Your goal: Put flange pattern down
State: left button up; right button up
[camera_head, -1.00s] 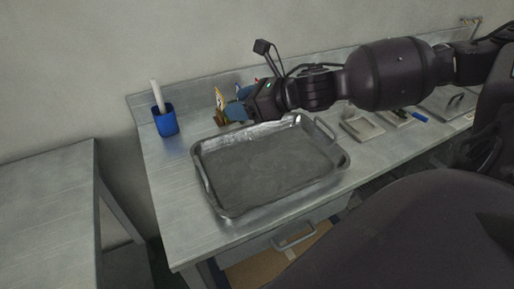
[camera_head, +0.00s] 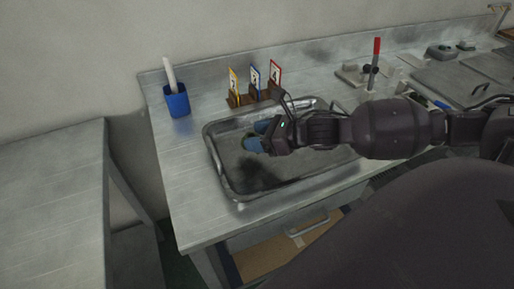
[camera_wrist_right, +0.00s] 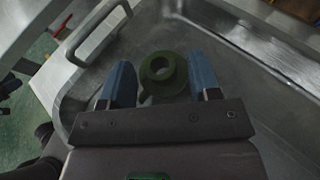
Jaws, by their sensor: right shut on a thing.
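The flange pattern (camera_wrist_right: 163,74) is a dark green ring with a raised hub and a round hole. In the wrist view it sits between the two blue fingers of my right gripper (camera_wrist_right: 158,85), which is shut on it. In the head view my right gripper (camera_head: 256,137) is over the left half of the metal tray (camera_head: 232,191), with only a bit of green showing at its fingertips. I cannot tell whether the flange pattern touches the tray floor. My left gripper is not in view.
A blue cup (camera_head: 177,103) with a white stick stands left of the tray on the metal bench (camera_head: 196,222). Several numbered cards in a wooden holder (camera_head: 236,99) stand behind the tray. A red-handled tool (camera_head: 376,60) stands at the back right. The tray's front left floor is clear.

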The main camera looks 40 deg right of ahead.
aim_at(258, 157)
notch_tip(258, 157, down, 4)
jog(key=shift+f+b, duration=0.2)
jog(key=shift+b, duration=0.15)
jog(key=o, duration=0.9)
jog(key=shift+f, duration=0.1)
jog(key=shift+s+d+r, duration=0.1)
jog(key=shift+s+r, duration=0.05)
jog(key=shift+r, duration=0.1)
jog(key=p+v, duration=0.2)
jog(key=v, duration=0.8)
jog(key=shift+s+d+r+p, duration=0.1)
jog(key=shift+s+p, duration=0.05)
jog(key=shift+p, duration=0.25)
jog(key=shift+s+d+r, duration=0.2)
jog(key=shift+s+d, duration=0.1)
jog(key=shift+s, duration=0.2)
